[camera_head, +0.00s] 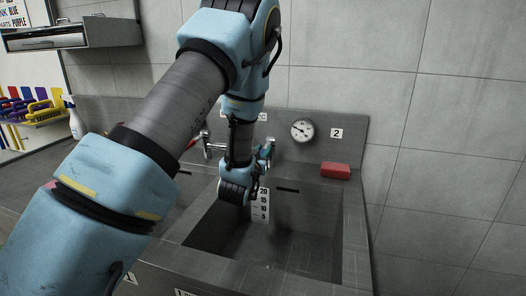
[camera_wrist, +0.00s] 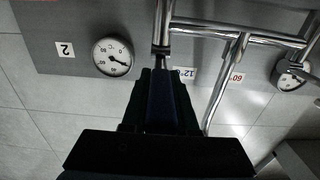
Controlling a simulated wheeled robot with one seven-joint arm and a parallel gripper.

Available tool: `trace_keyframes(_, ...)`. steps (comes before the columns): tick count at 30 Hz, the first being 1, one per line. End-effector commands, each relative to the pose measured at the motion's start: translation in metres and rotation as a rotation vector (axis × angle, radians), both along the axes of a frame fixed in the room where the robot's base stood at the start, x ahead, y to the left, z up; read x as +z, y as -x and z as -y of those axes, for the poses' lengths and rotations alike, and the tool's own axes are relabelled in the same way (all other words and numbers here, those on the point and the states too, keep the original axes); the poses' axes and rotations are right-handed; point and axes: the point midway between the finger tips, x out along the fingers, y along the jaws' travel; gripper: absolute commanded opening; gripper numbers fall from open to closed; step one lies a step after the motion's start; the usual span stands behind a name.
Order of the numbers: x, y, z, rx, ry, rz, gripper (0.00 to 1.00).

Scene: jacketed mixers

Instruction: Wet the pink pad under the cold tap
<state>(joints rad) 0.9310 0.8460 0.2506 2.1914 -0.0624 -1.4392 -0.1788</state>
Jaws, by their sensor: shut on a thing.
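A pinkish-red pad (camera_head: 336,170) lies on the ledge at the right back of the sink, apart from my gripper. My gripper (camera_wrist: 162,78) is at the wall tap, shut on a dark-blue lever (camera_wrist: 163,103) that shows between its dark fingers. The chrome tap pipes (camera_wrist: 230,45) run beside the fingers in the wrist view. A label reading about 12° (camera_wrist: 184,75) is partly hidden by the gripper. I cannot see any water running.
The deep grey sink basin (camera_head: 205,238) is below, with a depth scale (camera_head: 261,206) on its back wall. A dial (camera_head: 302,130) and a "2" label (camera_head: 336,133) are on the backsplash. A white spray bottle (camera_head: 74,118) stands at the left.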

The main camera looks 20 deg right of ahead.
Motion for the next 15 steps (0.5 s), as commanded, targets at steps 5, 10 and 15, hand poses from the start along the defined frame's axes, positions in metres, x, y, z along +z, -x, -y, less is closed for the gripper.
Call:
trace_keyframes(5, 0.0002, 0.0001, -0.0001, 0.0, 0.0, 0.0, 0.0)
trace_keyframes(10, 0.0002, 0.0001, -0.0001, 0.0, 0.0, 0.0, 0.0)
trace_keyframes(15, 0.0002, 0.0001, -0.0001, 0.0, 0.0, 0.0, 0.0)
